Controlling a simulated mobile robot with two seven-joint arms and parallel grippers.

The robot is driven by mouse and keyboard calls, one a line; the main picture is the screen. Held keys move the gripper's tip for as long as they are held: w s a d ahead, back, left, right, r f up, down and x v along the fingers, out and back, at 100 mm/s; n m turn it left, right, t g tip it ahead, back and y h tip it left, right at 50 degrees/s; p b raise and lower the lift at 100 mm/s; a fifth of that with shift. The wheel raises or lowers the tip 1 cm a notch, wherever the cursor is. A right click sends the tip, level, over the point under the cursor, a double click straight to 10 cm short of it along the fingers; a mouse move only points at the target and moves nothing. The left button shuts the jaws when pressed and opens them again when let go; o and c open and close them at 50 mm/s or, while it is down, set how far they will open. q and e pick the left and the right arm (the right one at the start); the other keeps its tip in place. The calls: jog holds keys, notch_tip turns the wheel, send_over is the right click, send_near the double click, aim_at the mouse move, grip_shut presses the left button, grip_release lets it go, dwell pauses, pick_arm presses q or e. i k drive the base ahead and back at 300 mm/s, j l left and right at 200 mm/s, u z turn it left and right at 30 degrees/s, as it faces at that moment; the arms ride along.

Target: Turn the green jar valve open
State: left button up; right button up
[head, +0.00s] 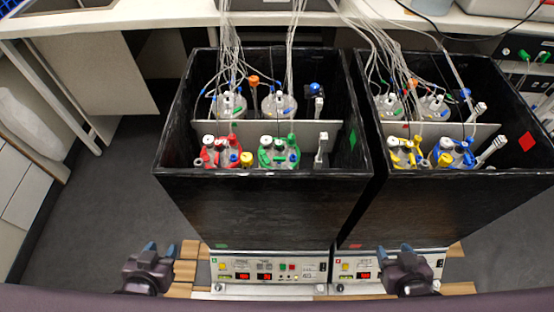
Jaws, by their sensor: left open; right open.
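The green jar (279,152) sits at the front of the left black box, right of the centre of that box's front row. Its top carries a green ring with white and blue fittings; the valve itself is too small to tell apart. My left gripper (151,247) is open and empty, low at the left, in front of the left box and well apart from the jar. My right gripper (407,248) is open and empty, low in front of the right box, also apart from the jar.
A red jar (219,152) stands left of the green one. Yellow (405,152) and blue (455,153) jars stand in the right box. Black box walls (270,205) rise around the jars. Tubes (230,40) hang from above. Control panels (268,270) sit below the boxes.

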aim_at(278, 159)
jog(key=k+j, duration=0.1)
jog(key=j, duration=0.3)
jog(key=k+j+z, duration=0.1)
jog(key=j, duration=0.3)
jog(key=k+j, duration=0.1)
jog(key=j, duration=0.25)
jog(key=k+j+z, duration=0.1)
jog(key=j, duration=0.3)
jog(key=k+j, duration=0.15)
jog(key=j, duration=0.2)
jog(key=j+z, duration=0.05)
